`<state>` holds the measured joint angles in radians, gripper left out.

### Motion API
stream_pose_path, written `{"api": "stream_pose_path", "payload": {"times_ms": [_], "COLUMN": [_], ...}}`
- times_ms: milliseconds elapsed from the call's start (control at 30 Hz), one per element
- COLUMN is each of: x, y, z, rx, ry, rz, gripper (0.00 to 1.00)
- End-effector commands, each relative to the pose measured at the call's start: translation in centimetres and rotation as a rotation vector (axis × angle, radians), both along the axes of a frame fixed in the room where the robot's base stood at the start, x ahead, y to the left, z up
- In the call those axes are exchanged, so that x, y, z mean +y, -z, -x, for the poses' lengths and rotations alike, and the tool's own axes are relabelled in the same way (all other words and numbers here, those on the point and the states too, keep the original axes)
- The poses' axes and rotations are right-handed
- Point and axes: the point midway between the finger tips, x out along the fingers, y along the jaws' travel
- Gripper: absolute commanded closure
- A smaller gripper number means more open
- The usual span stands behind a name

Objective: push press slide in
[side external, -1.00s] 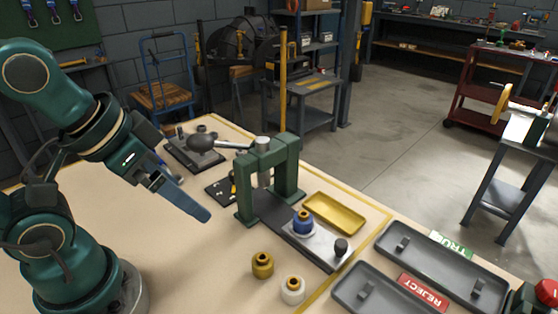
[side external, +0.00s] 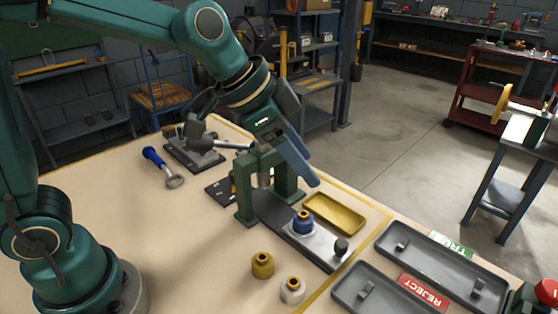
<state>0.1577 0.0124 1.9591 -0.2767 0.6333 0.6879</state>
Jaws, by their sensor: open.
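The green press (side external: 246,187) stands on the bench with its lever (side external: 230,144) pointing left. Its slide (side external: 318,246) is a light metal plate, drawn out of the frame to the lower right. A blue casing piece (side external: 303,222) sits on the slide, and a dark knob (side external: 341,246) stands at its outer end.
A yellow tray (side external: 351,221) lies behind the slide. A brass piece (side external: 262,265) and a white piece (side external: 292,290) stand in front of it. Grey trays (side external: 455,272) with TRUE and REJECT labels are at the right. A blue-handled tool (side external: 154,156) lies at the left.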

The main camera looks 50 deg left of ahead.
Motion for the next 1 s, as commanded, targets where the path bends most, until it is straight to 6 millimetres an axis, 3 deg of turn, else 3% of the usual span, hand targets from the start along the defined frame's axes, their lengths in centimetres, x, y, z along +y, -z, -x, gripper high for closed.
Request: {"api": "stream_pose_path", "payload": {"times_ms": [200,400,1000], "x": [-3.5,-4.9,-6.4], "y": [5.4,9.1,14.4], "z": [-2.7,-2.2,-3.2], "rx": [0.097,0.187,0.205], "ry": [0.106,0.134,0.141], "rz": [-0.012,-0.023,-0.029], "gripper": [0.4,0.4,0.4]}}
